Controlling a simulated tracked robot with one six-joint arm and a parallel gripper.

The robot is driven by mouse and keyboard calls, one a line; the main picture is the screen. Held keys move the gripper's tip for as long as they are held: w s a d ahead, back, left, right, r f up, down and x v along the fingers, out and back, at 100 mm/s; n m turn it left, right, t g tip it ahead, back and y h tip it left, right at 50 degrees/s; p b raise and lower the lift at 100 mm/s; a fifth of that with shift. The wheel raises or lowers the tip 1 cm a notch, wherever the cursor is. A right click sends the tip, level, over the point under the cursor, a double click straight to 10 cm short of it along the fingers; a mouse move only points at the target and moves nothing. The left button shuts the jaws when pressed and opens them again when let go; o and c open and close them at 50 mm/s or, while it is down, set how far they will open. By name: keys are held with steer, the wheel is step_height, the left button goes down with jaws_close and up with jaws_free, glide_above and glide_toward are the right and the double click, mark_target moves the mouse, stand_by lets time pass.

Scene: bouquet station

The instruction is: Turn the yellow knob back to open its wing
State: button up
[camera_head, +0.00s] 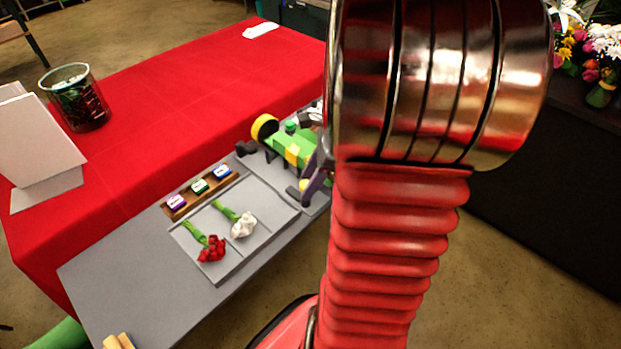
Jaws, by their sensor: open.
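A green fixture (288,147) sits at the far end of the grey board. A smaller yellow part (292,153) is on the fixture's front. A dark purple angled part (316,180) stands at its right, partly behind my red arm; I cannot tell whether it is a wing. My gripper is not visible, and my arm hides the right side of the fixture.
A grey tray (225,268) holds a red flower (212,248) and a white flower (243,225). A wooden rack (180,214) holds small coloured blocks. A glass container (76,98) and white panels (35,140) stand at left on the red tablecloth (180,105), whose middle is clear.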

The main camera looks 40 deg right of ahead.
steer(key=shift+c, duration=0.4)
steer(key=c, duration=0.9)
steer(key=shift+d, duration=0.15)
steer(key=shift+c, duration=0.3)
